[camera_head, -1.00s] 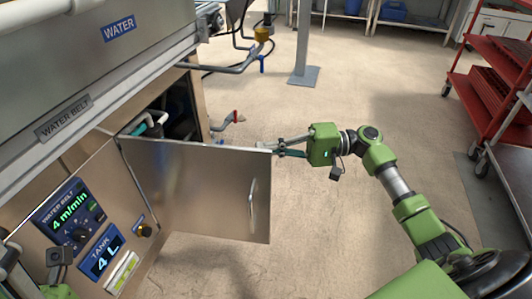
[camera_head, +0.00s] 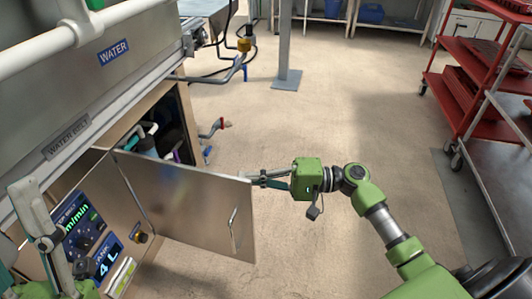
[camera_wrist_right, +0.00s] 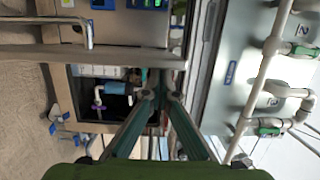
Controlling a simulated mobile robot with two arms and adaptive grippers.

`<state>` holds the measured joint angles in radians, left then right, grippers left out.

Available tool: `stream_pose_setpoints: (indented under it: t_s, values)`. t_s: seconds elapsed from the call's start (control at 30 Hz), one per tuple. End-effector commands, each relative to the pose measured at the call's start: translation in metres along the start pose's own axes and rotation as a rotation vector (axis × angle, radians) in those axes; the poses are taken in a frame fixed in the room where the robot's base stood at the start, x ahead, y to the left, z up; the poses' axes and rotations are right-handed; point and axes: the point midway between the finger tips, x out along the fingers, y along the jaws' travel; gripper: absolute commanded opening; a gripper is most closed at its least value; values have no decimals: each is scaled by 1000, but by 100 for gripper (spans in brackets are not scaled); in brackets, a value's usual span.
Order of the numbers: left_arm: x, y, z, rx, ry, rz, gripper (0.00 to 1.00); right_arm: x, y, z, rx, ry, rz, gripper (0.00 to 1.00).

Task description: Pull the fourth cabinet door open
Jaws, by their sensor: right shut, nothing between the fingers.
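The metal cabinet door (camera_head: 190,205) stands open, swung out from the cabinet under the water belt. Its bar handle (camera_head: 234,231) is on the outer face near the free edge. Dark interior with pipes shows behind it. My right gripper (camera_head: 256,177) is shut and empty, its fingertips at the upper corner of the free edge, on the inner side. In the right wrist view, the fingers (camera_wrist_right: 163,92) meet near the door's edge (camera_wrist_right: 115,55), with the handle (camera_wrist_right: 75,22) beyond.
A control panel (camera_head: 83,232) and a yellow-black knob (camera_head: 140,237) sit left of the door. A red-handled valve (camera_head: 222,125) protrudes beyond the opening. A grey post (camera_head: 286,45) and red cart (camera_head: 470,85) stand farther off. Floor right of the door is clear.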

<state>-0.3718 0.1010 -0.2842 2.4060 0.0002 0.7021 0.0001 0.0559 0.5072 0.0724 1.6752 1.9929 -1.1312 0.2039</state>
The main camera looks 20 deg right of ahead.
Motion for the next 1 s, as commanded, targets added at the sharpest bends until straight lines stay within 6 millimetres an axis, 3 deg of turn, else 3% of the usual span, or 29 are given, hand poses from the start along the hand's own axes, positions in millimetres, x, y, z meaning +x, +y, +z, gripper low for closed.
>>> stream_pose_setpoints:
  t_s: [0.07, 0.27, 0.6, 0.8, 1.0]
  values:
    - [6, -2, 17, 6, -91, -2, 40, 7, -3, 7, 1, 15, -1, 0]
    - [1, -6, 67, 18, -324, -8, 40, 14, -1, 21, 1, 52, -2, 0]
    - [-38, -17, 138, 37, -719, -24, 40, 20, -1, 45, 1, 109, -1, 0]
    - [-74, -24, 168, 46, -939, -37, 40, 26, -2, 66, 0, 130, -1, 0]
    - [-99, -28, 181, 50, -1064, -45, 40, 32, -1, 84, -1, 131, -1, 0]
